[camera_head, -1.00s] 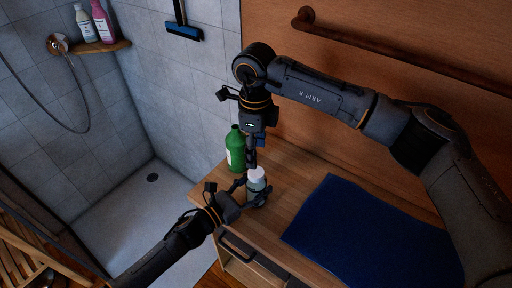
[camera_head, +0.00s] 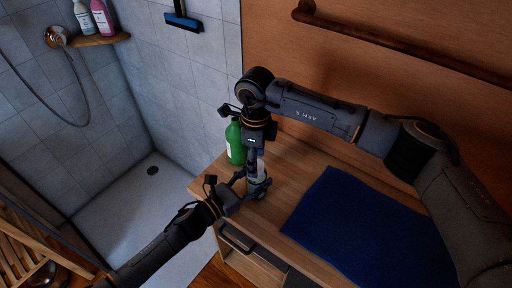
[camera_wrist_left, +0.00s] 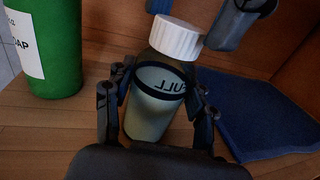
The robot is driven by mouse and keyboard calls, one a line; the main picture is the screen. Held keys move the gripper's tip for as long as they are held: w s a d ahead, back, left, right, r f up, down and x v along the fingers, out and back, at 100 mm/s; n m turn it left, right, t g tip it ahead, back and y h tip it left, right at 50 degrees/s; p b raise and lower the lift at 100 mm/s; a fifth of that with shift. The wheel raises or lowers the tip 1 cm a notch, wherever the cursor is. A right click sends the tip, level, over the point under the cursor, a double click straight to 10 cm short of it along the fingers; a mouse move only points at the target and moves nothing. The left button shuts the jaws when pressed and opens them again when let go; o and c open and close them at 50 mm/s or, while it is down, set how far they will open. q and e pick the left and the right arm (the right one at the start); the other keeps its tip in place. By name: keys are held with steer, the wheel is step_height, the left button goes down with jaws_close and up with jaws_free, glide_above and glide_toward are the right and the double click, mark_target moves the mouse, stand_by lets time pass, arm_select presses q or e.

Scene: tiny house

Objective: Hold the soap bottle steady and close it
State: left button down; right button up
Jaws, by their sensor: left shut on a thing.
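A pale bottle with a white cap (camera_wrist_left: 176,38) stands on the wooden counter, and "FULL" shows mirrored through its side. The cap sits on the bottle's top. My left gripper (camera_wrist_left: 158,105) is shut around the bottle's body, one finger on each side; in the head view the left gripper (camera_head: 250,187) comes in low from the left. My right gripper (camera_head: 262,166) reaches down from above and hides most of the cap there. Part of my right gripper (camera_wrist_left: 238,22) shows close to the right of the cap; its grip is unclear. A green bottle (camera_head: 235,143) with a soap label stands behind.
A blue mat (camera_head: 365,235) lies on the counter (camera_head: 289,170) to the right. A drawer handle (camera_head: 236,240) is on the front below. A shower shelf (camera_head: 98,40) with two bottles and a squeegee (camera_head: 184,22) are on the tiled wall. A rail (camera_head: 400,45) runs along the wooden wall.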

steer(key=shift+f, duration=0.75)
steer(key=c, duration=1.2)
steer(key=o, duration=1.3)
steer(key=shift+o, duration=0.2)
step_height(320, 180, up, 12)
